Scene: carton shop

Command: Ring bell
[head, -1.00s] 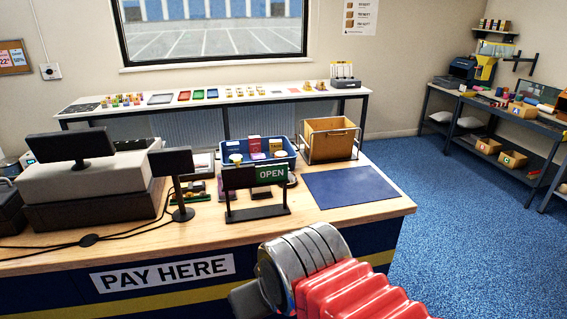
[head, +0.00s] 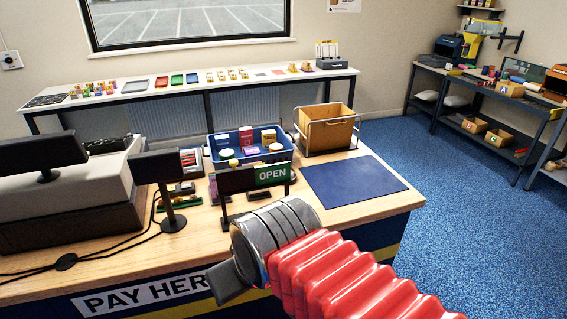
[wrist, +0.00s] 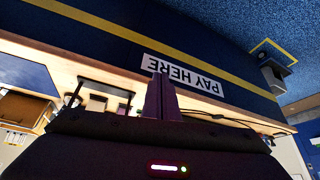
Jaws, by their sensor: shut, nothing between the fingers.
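I cannot make out a bell for certain in either view. The counter (head: 395,212) has a wooden top and a navy front with a yellow stripe and a "PAY HERE" sign (head: 140,297). My gripper (wrist: 159,88) is shut and empty in the wrist view. Its fingers stand in front of the upside-down "PAY HERE" sign (wrist: 190,75), apparently near the counter's front edge.
On the counter are an "OPEN" sign (head: 272,174), a dark screen on a stand (head: 157,167), a cash register (head: 70,190), a blue bin (head: 221,145), a cardboard box (head: 327,128) and a navy mat (head: 352,188). Cables run at left. Blue floor lies open at right.

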